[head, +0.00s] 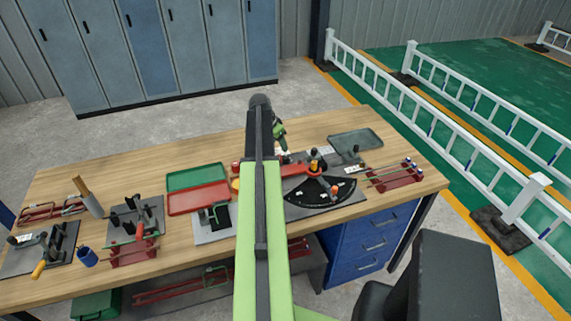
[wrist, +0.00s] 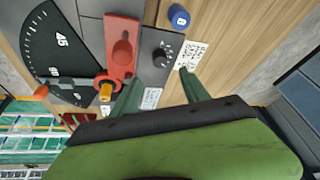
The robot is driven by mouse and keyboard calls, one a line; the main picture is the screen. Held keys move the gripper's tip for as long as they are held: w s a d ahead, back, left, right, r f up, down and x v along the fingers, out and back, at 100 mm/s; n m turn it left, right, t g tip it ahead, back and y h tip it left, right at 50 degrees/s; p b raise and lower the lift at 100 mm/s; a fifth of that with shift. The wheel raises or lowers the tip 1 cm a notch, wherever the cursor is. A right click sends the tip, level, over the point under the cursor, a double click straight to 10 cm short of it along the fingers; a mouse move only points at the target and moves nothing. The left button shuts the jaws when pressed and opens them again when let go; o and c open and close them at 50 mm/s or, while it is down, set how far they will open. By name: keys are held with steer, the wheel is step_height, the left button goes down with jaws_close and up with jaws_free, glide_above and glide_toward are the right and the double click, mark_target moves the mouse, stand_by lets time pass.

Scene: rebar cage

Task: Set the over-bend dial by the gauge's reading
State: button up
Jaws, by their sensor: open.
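In the wrist view, a small dark round knob, which looks like the over-bend dial (wrist: 163,54), sits on a grey box beside the bender's red arm (wrist: 122,45). Its setting is too small to read. My gripper (wrist: 162,77) is open and empty, its two green fingers apart on either side below the dial. A black fan-shaped angle scale (wrist: 47,52) marked 45 lies left of the red arm; in the head view the scale (head: 322,194) is at the bench's right. I cannot make out a separate gauge or its reading. My arm hides part of the bench.
A white printed card (wrist: 190,56) lies right of the dial, and a blue cylinder (wrist: 179,16) stands above it. An orange-topped post (wrist: 105,91) is close to the left finger. Red (head: 198,198) and green (head: 196,177) trays lie left of my arm. A red rack (head: 395,177) holds rods at right.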

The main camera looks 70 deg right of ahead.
mark_target(285, 157)
steer(key=b+x, duration=0.9)
steer(key=x, duration=0.2)
steer(key=shift+f, duration=0.25)
steer(key=shift+r, duration=0.1)
steer(key=shift+c, duration=0.3)
jaws_close()
